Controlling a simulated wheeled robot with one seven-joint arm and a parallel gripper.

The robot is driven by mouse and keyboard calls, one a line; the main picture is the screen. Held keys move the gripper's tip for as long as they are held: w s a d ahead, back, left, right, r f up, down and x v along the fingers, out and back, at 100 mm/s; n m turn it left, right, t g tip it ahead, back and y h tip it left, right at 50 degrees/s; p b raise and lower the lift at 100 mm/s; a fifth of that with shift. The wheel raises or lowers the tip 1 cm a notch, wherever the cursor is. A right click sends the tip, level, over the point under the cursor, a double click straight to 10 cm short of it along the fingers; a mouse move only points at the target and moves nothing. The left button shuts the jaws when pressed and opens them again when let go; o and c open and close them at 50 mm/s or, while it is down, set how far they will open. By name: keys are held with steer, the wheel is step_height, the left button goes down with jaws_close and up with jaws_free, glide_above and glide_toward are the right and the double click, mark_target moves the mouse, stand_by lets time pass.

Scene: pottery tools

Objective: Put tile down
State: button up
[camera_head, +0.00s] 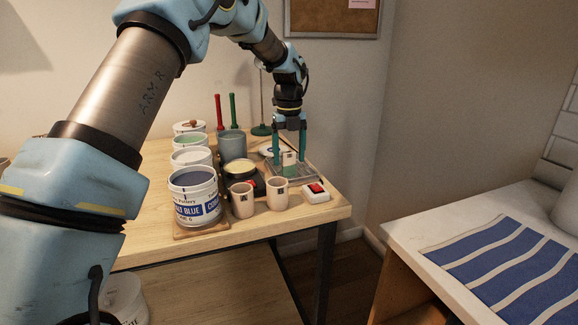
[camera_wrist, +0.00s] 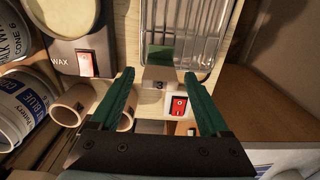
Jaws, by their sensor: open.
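A small tile (camera_wrist: 159,84) with a beige face marked "3" and a green part lies at the near end of a metal tray (camera_wrist: 205,30) in the wrist view. In the head view the tile (camera_head: 288,158) shows at the tray (camera_head: 309,171) near the table's right end. My gripper (camera_head: 289,162) points down over it, its two green fingers apart on either side of the tile. In the wrist view my gripper (camera_wrist: 159,74) is open, with gaps between the fingers and the tile. The tile's underside is hidden, so its contact with the tray cannot be told.
A white box with a red switch (camera_head: 316,193) and two beige cups (camera_head: 242,200) (camera_head: 277,194) stand in front. A wax pot (camera_head: 240,170), a blue-labelled tub (camera_head: 195,195) and other tubs are to the left. A separate white counter (camera_head: 420,235) holds a striped cloth (camera_head: 510,265).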

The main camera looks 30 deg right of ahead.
step_height(320, 180, up, 9)
steer(key=shift+b, duration=0.55)
steer(key=shift+f, duration=0.1)
